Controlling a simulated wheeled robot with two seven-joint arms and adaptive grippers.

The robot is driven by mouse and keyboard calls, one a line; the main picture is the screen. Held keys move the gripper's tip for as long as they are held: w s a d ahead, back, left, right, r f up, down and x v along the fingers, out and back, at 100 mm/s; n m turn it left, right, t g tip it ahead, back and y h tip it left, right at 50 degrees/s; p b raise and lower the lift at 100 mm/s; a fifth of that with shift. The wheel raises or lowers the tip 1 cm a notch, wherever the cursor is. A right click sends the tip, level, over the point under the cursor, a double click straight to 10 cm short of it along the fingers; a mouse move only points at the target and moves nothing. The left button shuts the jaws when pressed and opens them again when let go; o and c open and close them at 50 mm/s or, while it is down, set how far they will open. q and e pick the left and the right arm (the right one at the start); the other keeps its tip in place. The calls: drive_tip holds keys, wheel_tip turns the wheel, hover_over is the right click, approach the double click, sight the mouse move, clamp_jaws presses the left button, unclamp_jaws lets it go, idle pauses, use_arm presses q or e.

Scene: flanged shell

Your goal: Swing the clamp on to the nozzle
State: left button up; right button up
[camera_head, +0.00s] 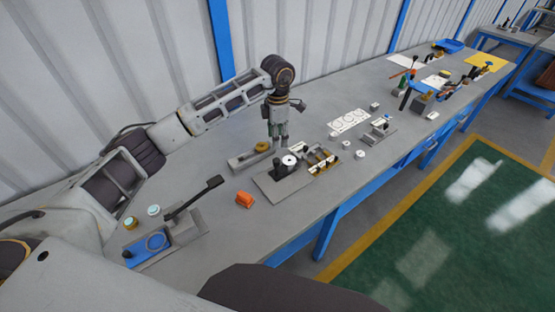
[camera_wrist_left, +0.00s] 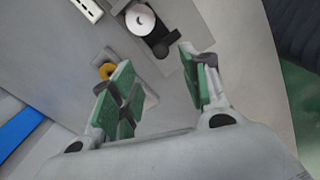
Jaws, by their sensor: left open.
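My left gripper (camera_head: 278,145) is open and empty, pointing down over the bench beside a small fixture. In the left wrist view its green-padded fingers (camera_wrist_left: 157,60) stand apart. The fixture has a grey base plate (camera_head: 268,186) and a dark round body with a white disc top (camera_head: 289,160); the disc also shows in the left wrist view (camera_wrist_left: 140,19). A dark arm-like piece (camera_wrist_left: 160,42) extends from beside the disc toward the fingers, perhaps the clamp. A brass-coloured ring (camera_head: 262,146) sits on a grey block. I cannot tell which part is the nozzle. My right gripper is out of view.
A blue device with a black lever (camera_head: 194,197) stands nearer at left. A white sheet with circles (camera_head: 349,121) lies behind. The wall bounds the bench's back.

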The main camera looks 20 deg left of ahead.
sight(277, 160)
use_arm(q)
wheel_tip(277, 160, down, 11)
drive_tip(key=shift+r+p, duration=0.2)
drive_tip(key=shift+p, duration=0.85)
drive_tip(key=shift+f, duration=0.65)
drive_tip(key=c, duration=1)
